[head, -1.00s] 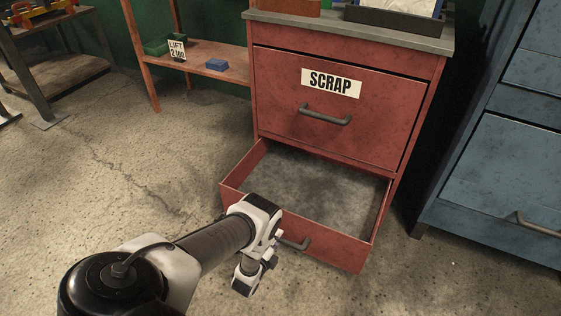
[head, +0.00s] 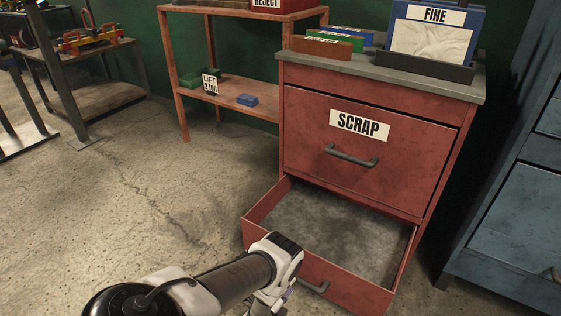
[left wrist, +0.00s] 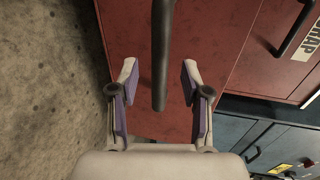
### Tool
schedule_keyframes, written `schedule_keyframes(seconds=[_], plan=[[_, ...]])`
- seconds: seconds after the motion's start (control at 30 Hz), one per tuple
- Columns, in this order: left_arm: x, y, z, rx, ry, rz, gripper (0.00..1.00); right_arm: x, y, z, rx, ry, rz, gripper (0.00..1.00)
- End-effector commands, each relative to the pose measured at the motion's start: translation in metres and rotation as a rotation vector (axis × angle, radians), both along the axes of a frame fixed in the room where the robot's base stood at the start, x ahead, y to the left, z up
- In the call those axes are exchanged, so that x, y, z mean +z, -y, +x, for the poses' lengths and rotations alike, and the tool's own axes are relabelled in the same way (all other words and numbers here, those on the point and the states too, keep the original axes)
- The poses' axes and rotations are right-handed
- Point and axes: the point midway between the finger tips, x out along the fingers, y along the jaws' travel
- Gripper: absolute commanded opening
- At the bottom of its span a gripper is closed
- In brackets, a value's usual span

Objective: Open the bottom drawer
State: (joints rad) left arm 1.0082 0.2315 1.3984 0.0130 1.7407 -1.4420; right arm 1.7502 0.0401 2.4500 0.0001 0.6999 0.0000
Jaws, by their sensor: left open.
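The red cabinet's bottom drawer (head: 335,240) is pulled out in the head view, and its inside looks empty. Its grey bar handle (head: 314,286) is on the front, partly hidden by my left arm. My left gripper (head: 268,304) is in front of the drawer at the bottom edge of the head view, its fingertips cut off. In the left wrist view my left gripper (left wrist: 158,82) is open, with the drawer handle (left wrist: 160,60) between its spread fingers and a gap on both sides. My right gripper is in neither view.
The upper drawer labelled SCRAP (head: 360,125) is shut. A blue cabinet (head: 515,215) stands at the right. An orange shelf (head: 225,103) with small blocks stands behind at the left. Concrete floor (head: 110,190) is clear at the left.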

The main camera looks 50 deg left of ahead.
Motion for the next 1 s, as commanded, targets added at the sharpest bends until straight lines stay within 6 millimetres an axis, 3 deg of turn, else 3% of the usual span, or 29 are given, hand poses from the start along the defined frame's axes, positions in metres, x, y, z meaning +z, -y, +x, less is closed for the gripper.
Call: schedule_keyframes(seconds=[0.1,0.2,0.33,0.9,1.0], plan=[[0.005,0.008,-0.032,0.000,-0.006,-0.001,0.47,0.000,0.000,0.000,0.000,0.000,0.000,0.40],[0.010,0.012,-0.051,0.000,-0.004,-0.001,0.47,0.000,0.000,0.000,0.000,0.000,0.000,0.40],[0.014,0.016,-0.065,-0.001,-0.002,-0.001,0.47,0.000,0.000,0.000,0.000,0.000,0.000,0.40],[0.015,0.017,-0.067,-0.001,0.001,0.000,0.47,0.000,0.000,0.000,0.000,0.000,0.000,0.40],[0.022,0.017,-0.055,-0.001,0.022,0.000,0.47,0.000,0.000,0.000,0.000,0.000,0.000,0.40]])
